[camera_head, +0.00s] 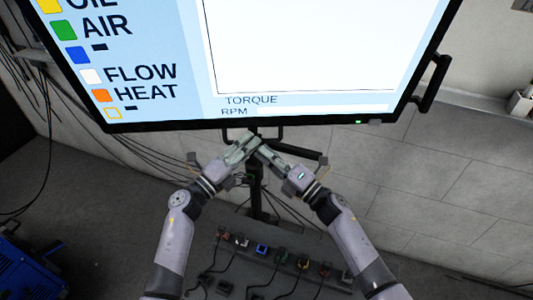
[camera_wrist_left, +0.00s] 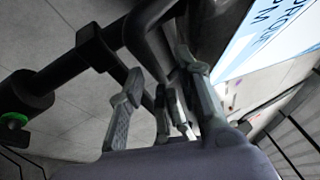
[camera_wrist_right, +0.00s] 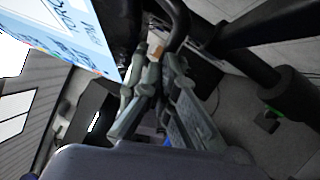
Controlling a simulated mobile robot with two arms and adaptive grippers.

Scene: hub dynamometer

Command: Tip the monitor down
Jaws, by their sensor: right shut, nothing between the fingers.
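The monitor (camera_head: 305,50) fills the top of the head view, its lit screen facing me. A dark looped handle (camera_head: 282,134) hangs under its bottom edge; a curved dark bar shows in the left wrist view (camera_wrist_left: 143,42) and right wrist view (camera_wrist_right: 181,22). My left gripper (camera_head: 246,144) is below the monitor's bottom edge, its fingers spread apart in the left wrist view. My right gripper (camera_head: 257,143) is shut and empty, its tips close to the left gripper's. Neither clearly grips the bar; whether they touch it I cannot tell.
A dark stand post (camera_head: 256,195) runs down behind my grippers. A grey bench (camera_head: 290,262) with several coloured connectors and cables lies below. Another dark handle (camera_head: 432,84) is on the monitor's right side. Cables hang along the left wall. A blue machine (camera_head: 28,272) stands at lower left.

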